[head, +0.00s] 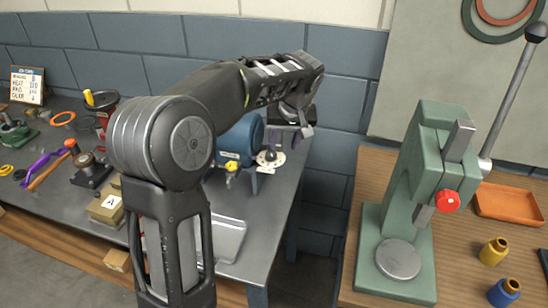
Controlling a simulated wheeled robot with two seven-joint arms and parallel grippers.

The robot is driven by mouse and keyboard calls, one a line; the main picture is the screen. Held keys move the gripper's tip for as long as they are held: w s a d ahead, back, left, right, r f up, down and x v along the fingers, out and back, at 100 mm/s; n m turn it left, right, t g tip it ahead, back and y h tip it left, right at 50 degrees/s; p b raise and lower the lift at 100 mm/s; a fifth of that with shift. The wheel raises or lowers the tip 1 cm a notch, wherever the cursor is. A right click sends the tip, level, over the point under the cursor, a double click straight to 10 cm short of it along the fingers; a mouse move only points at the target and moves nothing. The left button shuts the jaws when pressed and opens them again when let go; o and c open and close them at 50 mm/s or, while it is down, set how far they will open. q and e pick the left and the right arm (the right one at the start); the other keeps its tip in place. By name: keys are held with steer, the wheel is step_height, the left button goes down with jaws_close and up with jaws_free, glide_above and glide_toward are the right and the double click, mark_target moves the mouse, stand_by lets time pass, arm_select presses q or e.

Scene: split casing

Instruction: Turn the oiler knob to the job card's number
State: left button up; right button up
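The job card (27,85) stands at the far left against the wall; its lines are too small to read surely. A round white dial with a dark knob (269,157) sits at the right end of the blue machine (240,139), near the grey bench's right edge. It looks like the oiler; its numbers and setting are not legible. My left gripper (301,123) hangs above and right of the dial, apart from it in the picture. Its fingers are partly hidden by my wrist, so their opening is unclear. My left arm covers part of the blue machine. My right gripper is out of view.
A green press (421,200) stands on the wooden table at right, with an orange tray (507,203) and small yellow and blue parts beside it. A gap separates the tables. On the grey bench (60,211) are a metal tray (229,239), a block marked A (106,207) and tools.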

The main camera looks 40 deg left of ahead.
mark_target(272, 155)
arm_select(q)
steer(key=n, duration=0.1)
steer(key=a+n, duration=0.1)
steer(key=n, duration=0.1)
steer(key=a+n, duration=0.1)
steer(key=shift+r+y, duration=0.3)
steer(key=shift+y, duration=0.1)
steer(key=shift+s, duration=0.1)
steer(key=shift+p+x, duration=0.9)
steer(key=shift+x, duration=3.05)
steer(key=shift+c, duration=0.2)
jaws_close()
